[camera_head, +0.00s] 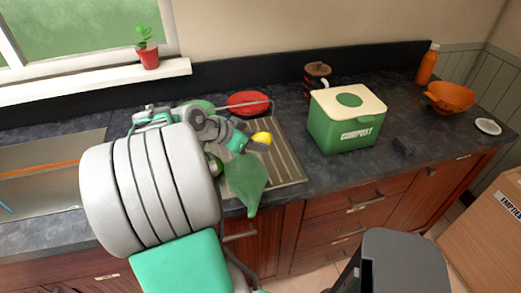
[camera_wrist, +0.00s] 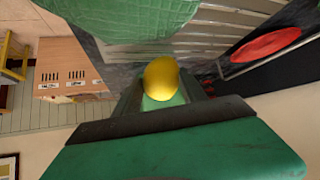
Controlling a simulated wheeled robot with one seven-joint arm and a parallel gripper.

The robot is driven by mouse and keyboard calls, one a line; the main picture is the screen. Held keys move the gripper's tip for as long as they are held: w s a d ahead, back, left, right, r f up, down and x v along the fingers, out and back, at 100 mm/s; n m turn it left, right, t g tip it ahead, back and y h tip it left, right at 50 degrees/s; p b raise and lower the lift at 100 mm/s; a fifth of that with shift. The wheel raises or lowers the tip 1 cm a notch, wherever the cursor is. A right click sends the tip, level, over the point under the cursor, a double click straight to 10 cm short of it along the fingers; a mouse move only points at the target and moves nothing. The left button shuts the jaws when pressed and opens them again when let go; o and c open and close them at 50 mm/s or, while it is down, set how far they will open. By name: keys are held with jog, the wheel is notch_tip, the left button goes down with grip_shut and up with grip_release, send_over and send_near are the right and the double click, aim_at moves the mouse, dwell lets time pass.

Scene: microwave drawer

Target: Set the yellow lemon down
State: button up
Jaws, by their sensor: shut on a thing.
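The yellow lemon (camera_head: 262,138) is held in my gripper (camera_head: 250,140), above the ribbed draining board (camera_head: 288,165). In the wrist view the lemon (camera_wrist: 161,78) sits at the tips of my gripper (camera_wrist: 160,95), which is shut on it. My arm hides part of the sink side and the left of the draining board in the head view. I cannot tell how high the lemon is above the board.
A green cloth (camera_head: 246,185) hangs over the counter's front edge. A red plate (camera_head: 248,102) lies behind the gripper. The green compost bin (camera_head: 340,130) with a cream lid stands to the right. An orange bowl (camera_head: 450,97) and an orange bottle (camera_head: 427,65) stand at the far right.

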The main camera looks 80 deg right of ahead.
jog(key=f, duration=0.1)
jog(key=d+f+p, duration=0.1)
jog(key=f, duration=0.1)
jog(key=s+d+f, duration=0.1)
jog(key=f, duration=0.1)
jog(key=shift+s+d+f, duration=0.1)
jog(key=shift+f, duration=0.55)
jog(key=o, duration=1.4)
jog(key=shift+o, duration=0.2)
jog(key=shift+r, duration=0.1)
